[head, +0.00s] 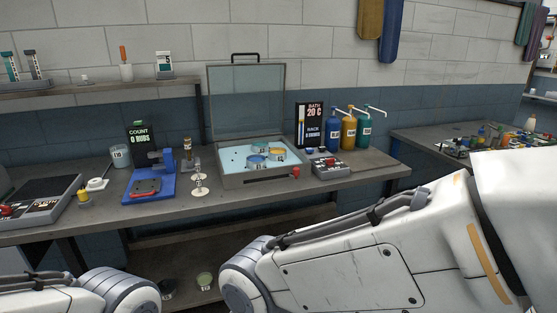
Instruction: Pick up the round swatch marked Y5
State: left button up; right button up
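I cannot make out a round swatch marked Y5; no such lettering is readable at this size. Small pale round pieces (199,192) lie near the bench's front edge, between the blue device and the open machine; any mark on them is too small to read. Parts of both my arms show along the bottom of the head view, the right one large across the lower right. Neither of my grippers is in view.
The grey bench (245,200) holds a blue device (150,182) and an open lidded machine (285,173) with several round pots inside. A small control box (329,167) and blue, yellow and teal pump bottles (349,132) stand right of it.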

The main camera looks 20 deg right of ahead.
aim_at(203, 176)
jog(key=u, duration=0.6)
jog(key=i, duration=2.15)
jog(key=z, duration=0.3)
